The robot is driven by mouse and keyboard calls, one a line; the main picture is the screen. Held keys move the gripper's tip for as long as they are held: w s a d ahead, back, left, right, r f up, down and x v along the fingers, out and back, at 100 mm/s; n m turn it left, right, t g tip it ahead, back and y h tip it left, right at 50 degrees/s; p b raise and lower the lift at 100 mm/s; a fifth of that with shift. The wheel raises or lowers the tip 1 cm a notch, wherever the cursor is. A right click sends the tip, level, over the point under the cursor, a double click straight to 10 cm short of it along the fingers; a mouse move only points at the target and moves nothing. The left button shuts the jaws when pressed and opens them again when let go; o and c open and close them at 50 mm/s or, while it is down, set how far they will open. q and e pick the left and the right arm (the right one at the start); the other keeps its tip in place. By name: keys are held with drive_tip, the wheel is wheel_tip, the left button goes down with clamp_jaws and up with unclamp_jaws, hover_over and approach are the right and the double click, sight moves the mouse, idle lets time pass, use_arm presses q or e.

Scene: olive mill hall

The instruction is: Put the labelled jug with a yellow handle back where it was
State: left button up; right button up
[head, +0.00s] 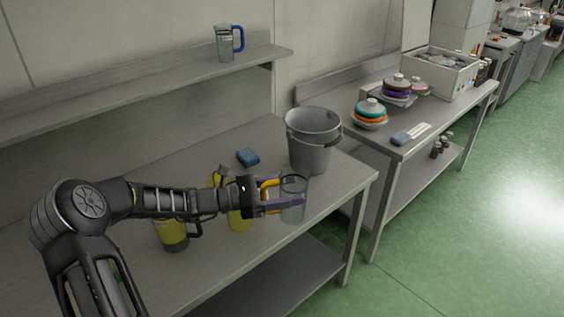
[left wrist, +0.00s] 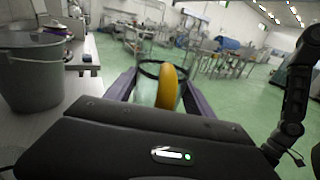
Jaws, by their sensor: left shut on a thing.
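A clear jug (head: 293,205) with a yellow handle (head: 268,186) is in my left gripper (head: 283,203), near the front edge of the metal table (head: 255,262). The purple fingers are shut on it at the handle side. The jug looks upright; I cannot tell whether its base touches the table. In the left wrist view the yellow handle (left wrist: 167,87) stands between the fingers, with the jug's dark rim (left wrist: 150,66) behind it. No label shows clearly. My right gripper does not show.
A grey bucket (head: 311,145) and a blue sponge (head: 247,157) are on the table behind the jug. A yellow container (head: 172,236) with a dark base stands under my left arm. A blue-handled jug (head: 225,44) stands on the wall shelf (head: 150,92), which has free room to its left.

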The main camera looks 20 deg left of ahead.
use_arm(q)
drive_tip(key=s+d+f, duration=0.7)
drive_tip(key=s+f, duration=0.2)
drive_tip(key=s, duration=0.1)
drive_tip(key=shift+s+d+f, duration=0.2)
drive_tip(key=shift+s+f, duration=0.05)
drive_tip(key=shift+f, duration=0.05)
drive_tip(key=shift+d, duration=0.1)
